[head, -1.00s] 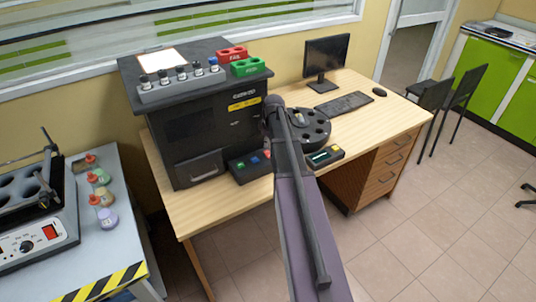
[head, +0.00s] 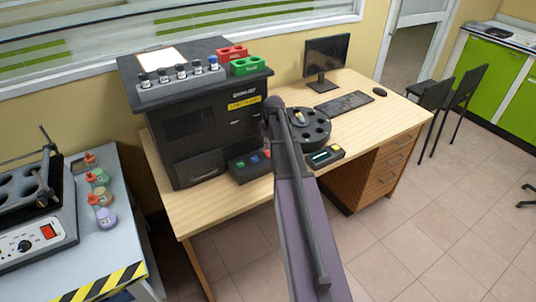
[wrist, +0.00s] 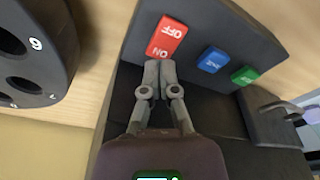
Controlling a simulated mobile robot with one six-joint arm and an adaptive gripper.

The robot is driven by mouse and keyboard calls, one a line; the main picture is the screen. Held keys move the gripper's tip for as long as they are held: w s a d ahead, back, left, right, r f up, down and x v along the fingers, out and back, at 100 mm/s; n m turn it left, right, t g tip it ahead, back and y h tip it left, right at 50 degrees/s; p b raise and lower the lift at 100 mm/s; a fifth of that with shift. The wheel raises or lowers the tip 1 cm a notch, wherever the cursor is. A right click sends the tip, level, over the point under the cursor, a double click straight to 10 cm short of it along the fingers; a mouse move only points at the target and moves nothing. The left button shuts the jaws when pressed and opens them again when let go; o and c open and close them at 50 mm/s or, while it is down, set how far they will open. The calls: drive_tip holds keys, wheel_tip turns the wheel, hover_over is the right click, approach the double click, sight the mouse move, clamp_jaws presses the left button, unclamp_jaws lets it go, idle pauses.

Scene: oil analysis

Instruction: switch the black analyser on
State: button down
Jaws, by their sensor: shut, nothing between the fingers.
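The black analyser (head: 200,135) stands on the wooden desk, with a sloped button panel (head: 245,168) at its front right. In the wrist view a red switch marked ON and OFF (wrist: 167,37) is on this panel, beside a blue button (wrist: 213,60) and a green button (wrist: 246,75). My gripper (wrist: 158,65) is shut and empty. Its fingertips are at the ON end of the red switch; I cannot tell whether they touch it. In the head view my arm hides most of the gripper.
A round black carousel (head: 318,125) with numbered holes sits right of the panel, close to my gripper. A small display box (head: 325,156) is in front of it. A monitor (head: 327,58), keyboard (head: 344,104) and vial rack (head: 180,86) are also near.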

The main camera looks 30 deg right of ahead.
sight(267, 151)
drive_tip(key=shift+f+b, duration=0.85)
drive_tip(key=shift+f, duration=0.05)
idle(0.8)
drive_tip(key=shift+r, duration=0.1)
drive_tip(key=shift+r+p, duration=3.45)
drive_tip(key=shift+p, duration=0.1)
drive_tip(key=s+a+m, duration=0.2)
drive_tip(key=s+a, duration=0.4)
drive_tip(key=a, duration=0.3)
drive_tip(key=s+a+r+m+g+p, duration=0.1)
drive_tip(key=s+a+m, duration=0.1)
drive_tip(key=s+a, duration=0.4)
drive_tip(key=s+a+r+m+p, duration=0.1)
drive_tip(key=s+a, duration=0.5)
drive_tip(key=a, duration=0.7)
drive_tip(key=shift+a+m+g+h, duration=0.15)
drive_tip(key=shift+m+g+h, duration=0.15)
drive_tip(key=shift+m+h, duration=0.15)
